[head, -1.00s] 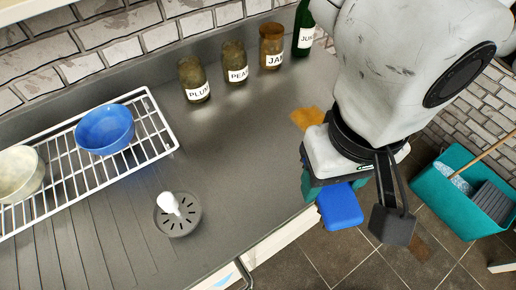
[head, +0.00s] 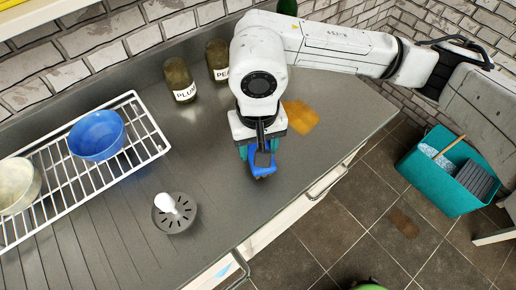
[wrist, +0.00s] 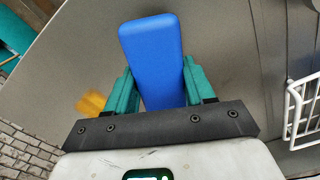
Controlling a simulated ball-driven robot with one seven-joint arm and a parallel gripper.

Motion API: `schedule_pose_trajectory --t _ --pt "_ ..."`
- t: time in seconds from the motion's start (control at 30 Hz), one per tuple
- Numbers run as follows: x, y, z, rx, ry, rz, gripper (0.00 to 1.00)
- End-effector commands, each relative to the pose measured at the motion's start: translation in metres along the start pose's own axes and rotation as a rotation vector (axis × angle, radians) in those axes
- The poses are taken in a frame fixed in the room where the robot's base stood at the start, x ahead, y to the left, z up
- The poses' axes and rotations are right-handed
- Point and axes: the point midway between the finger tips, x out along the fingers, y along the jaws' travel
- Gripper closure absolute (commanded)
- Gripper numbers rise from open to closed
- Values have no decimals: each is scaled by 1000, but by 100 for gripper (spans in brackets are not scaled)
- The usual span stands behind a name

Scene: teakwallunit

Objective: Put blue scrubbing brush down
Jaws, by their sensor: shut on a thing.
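The blue scrubbing brush (head: 263,163) is held by my gripper (head: 261,150) over the grey metal counter, to the right of the wire rack. In the wrist view the brush (wrist: 155,60) shows as a smooth blue block between the two teal fingers of my gripper (wrist: 155,90). The fingers are shut on it from both sides. I cannot tell whether its underside touches the counter (head: 215,225).
A white wire rack (head: 157,140) holds a blue bowl (head: 97,136) and a pale bowl (head: 18,186). A drain (head: 174,214) with a white object lies in front. Labelled jars (head: 181,82) stand behind. An orange-brown patch (head: 300,117) lies right of my gripper.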

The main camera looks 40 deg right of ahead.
Motion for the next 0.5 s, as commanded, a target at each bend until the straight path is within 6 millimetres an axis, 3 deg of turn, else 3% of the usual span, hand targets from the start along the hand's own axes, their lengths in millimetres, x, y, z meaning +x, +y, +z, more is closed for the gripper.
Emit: schedule_pose_trajectory --t 0.2,0.5 --pt "21 0 2 1 -4 -3 71" --pt "25 0 1 -1 -1 -1 71"
